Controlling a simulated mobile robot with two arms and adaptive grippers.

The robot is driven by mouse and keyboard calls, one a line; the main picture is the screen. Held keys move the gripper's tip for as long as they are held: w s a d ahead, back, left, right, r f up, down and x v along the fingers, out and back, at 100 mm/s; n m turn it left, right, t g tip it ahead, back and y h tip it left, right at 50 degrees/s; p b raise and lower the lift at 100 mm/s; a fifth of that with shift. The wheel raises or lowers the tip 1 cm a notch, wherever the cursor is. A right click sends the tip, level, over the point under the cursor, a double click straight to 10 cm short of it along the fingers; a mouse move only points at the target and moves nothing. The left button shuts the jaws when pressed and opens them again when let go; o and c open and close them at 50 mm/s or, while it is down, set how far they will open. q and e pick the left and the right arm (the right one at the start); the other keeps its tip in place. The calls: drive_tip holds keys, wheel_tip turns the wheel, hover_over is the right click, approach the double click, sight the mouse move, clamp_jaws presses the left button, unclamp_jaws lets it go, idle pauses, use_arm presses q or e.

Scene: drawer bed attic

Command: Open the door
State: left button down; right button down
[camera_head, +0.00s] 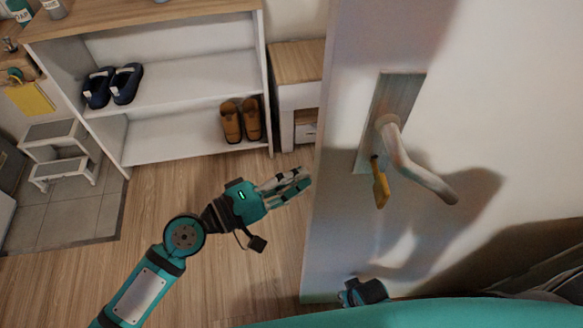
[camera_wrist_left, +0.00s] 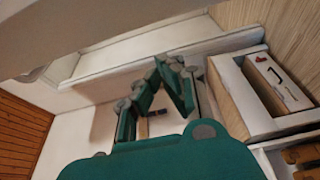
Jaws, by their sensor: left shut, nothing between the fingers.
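The pale door (camera_head: 500,90) fills the right of the head view. It has a metal plate (camera_head: 405,95) with a curved lever handle (camera_head: 420,172), and a yellow key-like piece (camera_head: 380,185) hangs below the handle's base. I cannot tell whether the door is ajar. My left gripper (camera_head: 303,178) is shut and empty, left of the door's edge in the picture and apart from the handle. Its fingers meet in the left wrist view (camera_wrist_left: 170,68). A small teal and black part (camera_head: 362,292) at the bottom, low by the door, seems to be my right gripper; its fingers are hidden.
A white shelf unit (camera_head: 185,92) stands behind, holding dark blue shoes (camera_head: 112,86) and brown shoes (camera_head: 240,120). A small wood-topped cabinet (camera_head: 297,62) stands beside it. A white step stool (camera_head: 58,155) is at the left. The wooden floor (camera_head: 170,190) around my left arm is clear.

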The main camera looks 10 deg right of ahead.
use_arm(q)
drive_tip(key=v, duration=0.8)
idle(0.4)
